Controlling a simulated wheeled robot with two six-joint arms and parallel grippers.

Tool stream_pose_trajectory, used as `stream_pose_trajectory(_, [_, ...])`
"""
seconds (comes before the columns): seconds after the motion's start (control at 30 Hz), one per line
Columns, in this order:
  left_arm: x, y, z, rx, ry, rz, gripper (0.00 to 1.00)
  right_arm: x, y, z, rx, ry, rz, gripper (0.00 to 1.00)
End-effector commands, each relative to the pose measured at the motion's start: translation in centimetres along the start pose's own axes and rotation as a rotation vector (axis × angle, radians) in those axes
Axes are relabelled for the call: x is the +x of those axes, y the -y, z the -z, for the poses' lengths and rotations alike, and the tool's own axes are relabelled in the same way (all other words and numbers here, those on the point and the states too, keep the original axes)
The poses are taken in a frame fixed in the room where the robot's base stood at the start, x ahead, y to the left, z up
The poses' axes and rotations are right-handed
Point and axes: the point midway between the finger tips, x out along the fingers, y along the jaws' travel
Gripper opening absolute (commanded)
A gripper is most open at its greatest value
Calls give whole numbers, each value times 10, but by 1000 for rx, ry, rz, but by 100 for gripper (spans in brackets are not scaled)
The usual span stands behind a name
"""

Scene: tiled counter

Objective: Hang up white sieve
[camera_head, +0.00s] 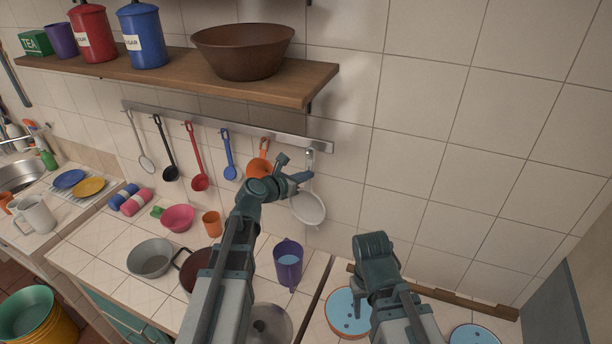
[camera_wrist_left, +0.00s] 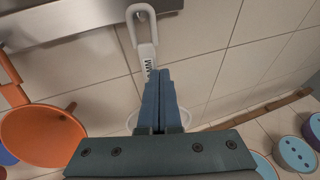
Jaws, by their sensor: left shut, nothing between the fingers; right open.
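The white sieve (camera_head: 309,208) is at the right end of the metal rail (camera_head: 230,128), bowl low and handle upright against the tiled wall. Its handle loop (camera_wrist_left: 141,24) overlaps the rail's lower edge in the left wrist view; the hook contact is not clear there. My left gripper (camera_head: 304,178) is in front of the sieve's handle. Its fingers (camera_wrist_left: 160,85) are shut with nothing between them and cover the lower handle and part of the bowl. My right gripper (camera_head: 361,296) is open and low over the counter, its fingers mostly hidden by its own body.
A wooden shelf (camera_head: 180,77) juts out above. A purple jug (camera_head: 288,262), bowls and blue round pieces (camera_head: 346,318) stand on the counter below.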

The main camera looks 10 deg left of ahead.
Motion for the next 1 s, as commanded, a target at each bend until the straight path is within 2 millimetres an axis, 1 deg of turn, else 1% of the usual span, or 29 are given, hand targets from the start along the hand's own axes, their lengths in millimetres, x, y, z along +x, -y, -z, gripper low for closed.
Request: stream_pose_trajectory(1.0, [-9,3,3,0,0,0,0,0,0,0,0,0,0,50])
